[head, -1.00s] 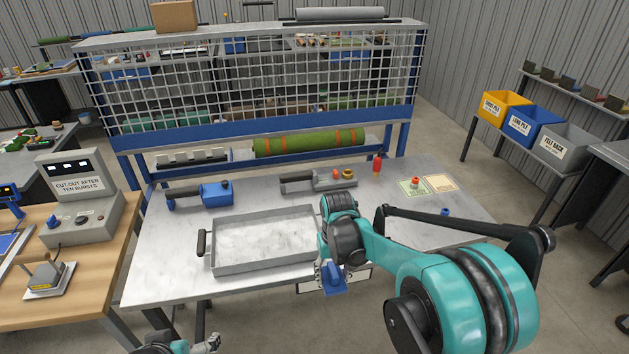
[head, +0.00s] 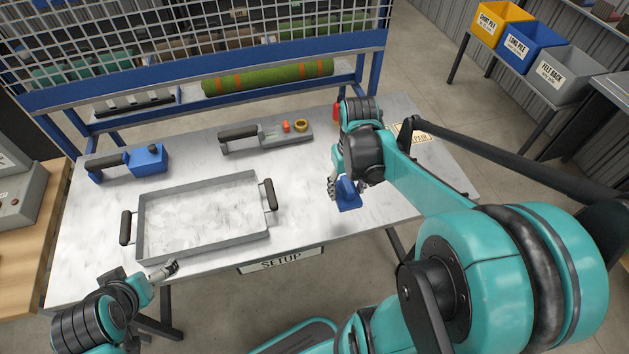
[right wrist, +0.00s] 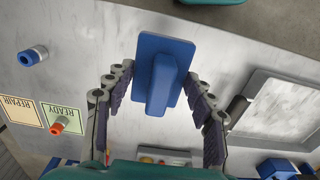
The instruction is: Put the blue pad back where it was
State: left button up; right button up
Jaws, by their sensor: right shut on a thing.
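The blue pad (head: 348,197), a flat plate with a raised grip, is held in my right gripper (head: 340,184) above the right front part of the setup table (head: 318,215). In the right wrist view the pad (right wrist: 155,72) sits at the fingertips of my right gripper (right wrist: 160,82), with its grip between them. In that view a ready card (right wrist: 62,112) and a repair card (right wrist: 20,112) lie on the table to the left. My left gripper (head: 165,271) is near the tray's front left corner; its fingers are too small to judge.
A metal tray (head: 200,252) with two black handles fills the table's left front. Behind it are a blue tool (head: 152,158) and a grey handled tool (head: 265,137). A small blue cylinder (right wrist: 32,56) stands by the cards.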

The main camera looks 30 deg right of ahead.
jog(key=w+a+f+b, duration=0.1)
jog(key=w+f, duration=0.1)
jog(key=w, duration=0.1)
jog(key=w+a+f+b, duration=0.1)
jog(key=w+f, duration=0.1)
jog(key=w, duration=0.1)
jog(key=w+a+f+b, duration=0.1)
jog(key=w+f, duration=0.1)
jog(key=shift+w+a, duration=0.1)
jog(key=shift+w, duration=0.3)
jog(key=shift+w+a+f, duration=0.2)
jog(key=shift+w+a, duration=0.05)
jog(key=shift+w, duration=0.2)
jog(key=shift+f+b, duration=1.1)
jog(key=shift+f, duration=0.8)
jog(key=shift+f, duration=0.15)
jog(key=o, duration=1.2)
